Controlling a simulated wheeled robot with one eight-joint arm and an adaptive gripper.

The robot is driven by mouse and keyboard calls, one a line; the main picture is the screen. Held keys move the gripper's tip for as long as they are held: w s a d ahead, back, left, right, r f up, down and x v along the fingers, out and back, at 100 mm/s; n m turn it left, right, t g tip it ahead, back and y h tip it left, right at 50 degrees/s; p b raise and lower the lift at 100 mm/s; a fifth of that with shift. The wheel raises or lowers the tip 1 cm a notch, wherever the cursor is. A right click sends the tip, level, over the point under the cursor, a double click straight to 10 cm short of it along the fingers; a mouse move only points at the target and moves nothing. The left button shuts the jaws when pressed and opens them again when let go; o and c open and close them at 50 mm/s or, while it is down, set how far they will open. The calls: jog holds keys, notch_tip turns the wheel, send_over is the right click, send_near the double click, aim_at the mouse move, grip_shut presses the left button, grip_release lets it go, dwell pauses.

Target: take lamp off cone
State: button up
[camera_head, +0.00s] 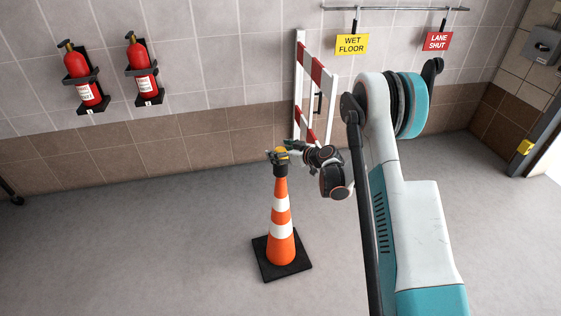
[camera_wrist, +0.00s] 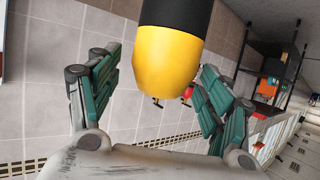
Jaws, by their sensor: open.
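The orange and white striped cone (camera_head: 281,222) stands upright on its black square base on the floor. The lamp (camera_head: 282,152), yellow with a black lower part, sits on the cone's top. In the wrist view the lamp (camera_wrist: 168,58) is large and lies between the two green-padded fingers of my gripper (camera_wrist: 155,90). My gripper (camera_head: 284,148) is at the lamp's height in the head view, reaching in from the right. The fingers are open, with gaps showing on both sides of the lamp. The cone is not clearly visible in the wrist view.
A red and white barrier (camera_head: 300,90) stands against the wall behind the cone. Two fire extinguishers (camera_head: 83,78) (camera_head: 142,70) hang at left. Yellow (camera_head: 352,44) and red (camera_head: 437,41) signs hang from a rail. The floor (camera_head: 150,250) around the cone is clear.

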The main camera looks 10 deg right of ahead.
jog(key=c, duration=1.2)
jog(key=shift+r, duration=0.15)
